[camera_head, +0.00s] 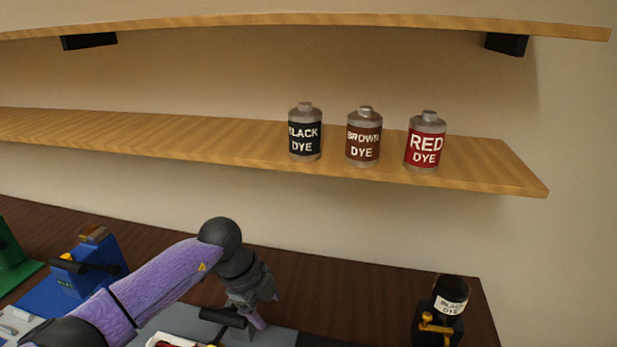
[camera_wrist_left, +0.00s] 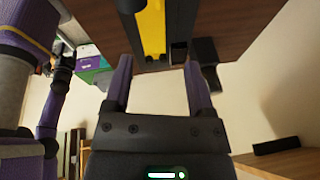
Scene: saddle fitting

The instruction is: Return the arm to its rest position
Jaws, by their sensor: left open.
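My left arm comes in from the left in the head view, over the workbench (camera_head: 330,283). Its gripper (camera_head: 248,308) points down near a grey and black piece on the bench, which it partly covers. In the left wrist view the two fingers of my left gripper (camera_wrist_left: 158,78) are spread apart with nothing held between them. A yellow strip with black parts beside it (camera_wrist_left: 151,28) lies beyond the fingertips; I cannot tell what it belongs to. My right gripper does not show.
On the shelf (camera_head: 470,182) stand the black dye (camera_head: 304,140), brown dye (camera_head: 363,145) and red dye (camera_head: 425,150) bottles. A black dye container (camera_head: 450,298) sits at the bench's right. A blue device (camera_head: 95,262) and a green one (camera_head: 12,262) stand at left.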

